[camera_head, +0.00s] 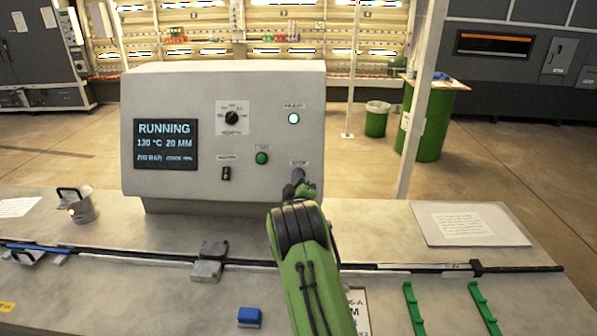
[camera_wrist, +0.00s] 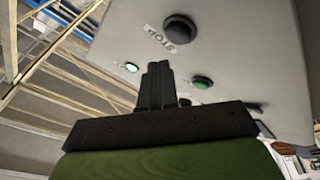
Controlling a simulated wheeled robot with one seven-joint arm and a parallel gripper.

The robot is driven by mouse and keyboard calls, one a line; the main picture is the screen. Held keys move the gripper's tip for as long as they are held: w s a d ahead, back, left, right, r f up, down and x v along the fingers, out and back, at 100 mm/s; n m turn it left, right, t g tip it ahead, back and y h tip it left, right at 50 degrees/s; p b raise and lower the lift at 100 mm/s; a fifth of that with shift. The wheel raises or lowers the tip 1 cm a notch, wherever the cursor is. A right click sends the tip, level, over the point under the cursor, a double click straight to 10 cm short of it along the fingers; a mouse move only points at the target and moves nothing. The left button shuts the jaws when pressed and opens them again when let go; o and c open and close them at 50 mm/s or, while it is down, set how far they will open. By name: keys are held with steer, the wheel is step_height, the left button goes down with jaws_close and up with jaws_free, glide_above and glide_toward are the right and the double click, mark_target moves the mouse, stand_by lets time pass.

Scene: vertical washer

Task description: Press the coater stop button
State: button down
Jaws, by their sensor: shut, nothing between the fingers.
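The grey control box (camera_head: 225,85) stands on the table, and its screen (camera_head: 166,144) reads RUNNING. In the wrist view the stop button (camera_wrist: 182,28) is a dark round knob beside a label reading STOP. In the head view my arm and gripper hide that button; only a small label (camera_head: 299,163) shows above. My gripper (camera_head: 297,180) is shut and empty, in front of the panel's lower right. In the wrist view its fingertips (camera_wrist: 159,66) appear below and slightly left of the stop button, with a gap in the picture. The depth between them is unclear.
A green button (camera_head: 262,157) sits left of my gripper, with a black dial (camera_head: 232,117), a small switch (camera_head: 227,173) and a lit indicator (camera_head: 293,119) on the same panel.

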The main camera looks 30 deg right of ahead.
steer(key=shift+w+d+f, duration=0.35)
steer(key=shift+w+f, duration=0.1)
steer(key=shift+w, duration=0.1)
stand_by(1.6)
steer(key=shift+w+d+f+b, duration=0.2)
steer(key=shift+w+b, duration=0.1)
steer(key=shift+b, duration=0.1)
steer(key=shift+w+d+f+b, duration=0.2)
steer(key=shift+w+d+b, duration=0.1)
steer(key=shift+w, duration=0.05)
stand_by(0.8)
steer(key=shift+s+a+r+b, duration=0.4)
steer(key=shift+s+a+b, duration=0.1)
steer(key=shift+s, duration=0.2)
steer(key=shift+s+a+r+b, duration=0.45)
steer(key=shift+s+a+r, duration=0.2)
steer(key=shift+s, duration=0.25)
steer(key=shift+s+a+r+b, duration=0.5)
steer(key=shift+s+a, duration=0.2)
steer(key=shift+s, duration=0.15)
